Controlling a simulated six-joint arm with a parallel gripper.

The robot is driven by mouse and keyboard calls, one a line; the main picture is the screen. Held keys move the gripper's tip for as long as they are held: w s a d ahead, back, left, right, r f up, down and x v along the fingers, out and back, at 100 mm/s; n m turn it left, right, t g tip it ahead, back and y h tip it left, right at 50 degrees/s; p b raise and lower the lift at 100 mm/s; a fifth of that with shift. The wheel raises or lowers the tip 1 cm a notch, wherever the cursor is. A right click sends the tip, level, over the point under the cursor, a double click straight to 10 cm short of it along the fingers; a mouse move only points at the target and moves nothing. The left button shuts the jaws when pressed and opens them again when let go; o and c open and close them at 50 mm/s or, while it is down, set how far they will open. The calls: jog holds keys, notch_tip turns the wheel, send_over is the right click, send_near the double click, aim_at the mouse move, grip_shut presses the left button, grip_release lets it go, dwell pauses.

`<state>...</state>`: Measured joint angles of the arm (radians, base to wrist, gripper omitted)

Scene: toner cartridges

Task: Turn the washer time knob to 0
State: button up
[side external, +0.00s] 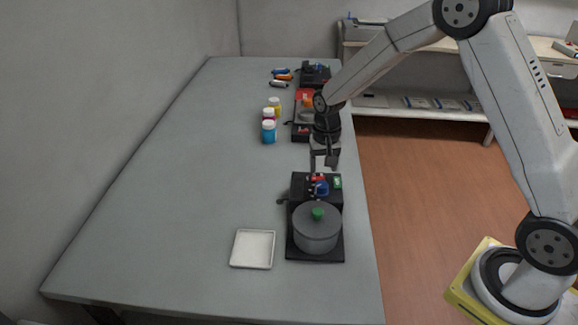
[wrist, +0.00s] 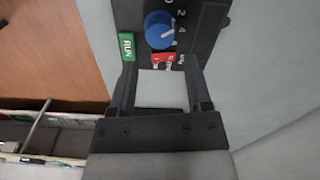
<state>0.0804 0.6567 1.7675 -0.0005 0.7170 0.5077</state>
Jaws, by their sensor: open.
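The near washer has a grey drum (side external: 316,230) with a green lid handle on a black base. Its black control panel (side external: 300,188) carries the blue time knob (side external: 320,188), which is larger in the wrist view (wrist: 159,29). The knob's white pointer faces right, close to the 4 on the printed scale. A red switch (wrist: 163,60) and a green RUN button (wrist: 127,47) sit beside the knob. My gripper (side external: 324,160) is open and empty above the table, just behind the panel. In the wrist view its fingers (wrist: 160,72) are spread, with the red switch showing between their tips and the knob beyond.
A white square tray (side external: 252,249) lies left of the washer. Several bottles (side external: 269,132) stand farther back, near another black and red device (side external: 301,128). Small cylinders (side external: 280,77) lie at the far end. The table's left side is clear.

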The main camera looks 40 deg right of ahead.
aim_at(322, 184)
jog(key=shift+f, duration=3.25)
grip_shut()
